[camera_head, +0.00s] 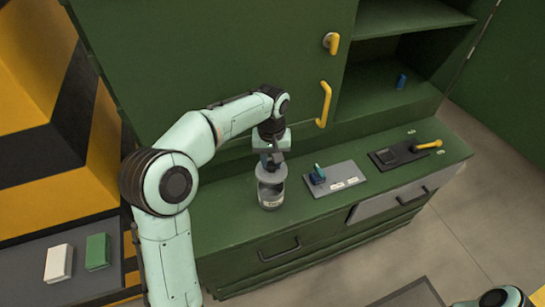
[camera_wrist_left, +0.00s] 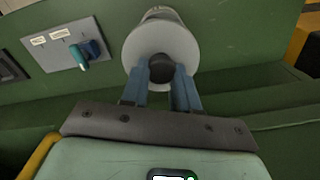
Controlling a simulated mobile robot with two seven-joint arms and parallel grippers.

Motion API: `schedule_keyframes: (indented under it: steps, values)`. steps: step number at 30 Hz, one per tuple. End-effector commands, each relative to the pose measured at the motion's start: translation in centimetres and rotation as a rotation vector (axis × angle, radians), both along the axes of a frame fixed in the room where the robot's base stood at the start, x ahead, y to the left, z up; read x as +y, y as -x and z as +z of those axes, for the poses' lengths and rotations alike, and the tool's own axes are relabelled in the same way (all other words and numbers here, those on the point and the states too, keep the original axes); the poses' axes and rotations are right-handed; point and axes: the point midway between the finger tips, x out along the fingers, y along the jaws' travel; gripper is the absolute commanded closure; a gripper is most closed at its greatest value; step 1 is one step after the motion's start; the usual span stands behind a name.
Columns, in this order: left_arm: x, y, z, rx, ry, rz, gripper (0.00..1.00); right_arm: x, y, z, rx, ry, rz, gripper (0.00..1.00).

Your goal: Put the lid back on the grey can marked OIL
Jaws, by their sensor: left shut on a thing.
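The grey can (camera_head: 271,203) with a small label stands upright on the green bench, below my left gripper (camera_head: 270,162). The gripper points down and is shut on the dark knob (camera_wrist_left: 162,68) of the round grey lid (camera_wrist_left: 150,45). In the left wrist view the blue-grey fingers sit on both sides of the knob. The lid is over the can, and part of the can shows past its far edge. I cannot tell whether the lid touches the rim. My right gripper is out of view.
Right of the can are a grey plate with a blue-green switch (camera_head: 318,175) and a dark plate with a yellow-ended lever (camera_head: 428,146). A green cabinet with a yellow handle (camera_head: 324,104) rises behind. A white block (camera_head: 59,263) and a green block (camera_head: 97,252) lie at lower left.

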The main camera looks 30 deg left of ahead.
Motion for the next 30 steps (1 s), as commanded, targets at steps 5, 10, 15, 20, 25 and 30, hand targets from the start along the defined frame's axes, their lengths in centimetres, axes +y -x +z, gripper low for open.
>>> schedule_keyframes:
  steps: [5,10,15,20,25,30]
  values:
    - [0.0,0.1,-0.7,0.002,0.0,0.0,1.0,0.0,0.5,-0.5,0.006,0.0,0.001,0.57]
    - [0.0,0.2,-2.0,0.004,0.001,0.0,1.0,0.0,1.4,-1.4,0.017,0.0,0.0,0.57]
    - [0.0,0.2,-3.7,0.004,0.0,-0.001,1.0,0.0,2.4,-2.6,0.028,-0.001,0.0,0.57]
    - [0.0,0.1,-5.2,0.002,0.0,-0.001,1.0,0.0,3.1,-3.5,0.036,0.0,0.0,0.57]
    - [0.0,0.1,-6.2,0.002,0.0,-0.001,1.0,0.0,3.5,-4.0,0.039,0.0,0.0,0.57]
    - [0.0,0.0,-6.5,0.001,0.0,-0.001,1.0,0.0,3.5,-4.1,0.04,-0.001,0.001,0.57]
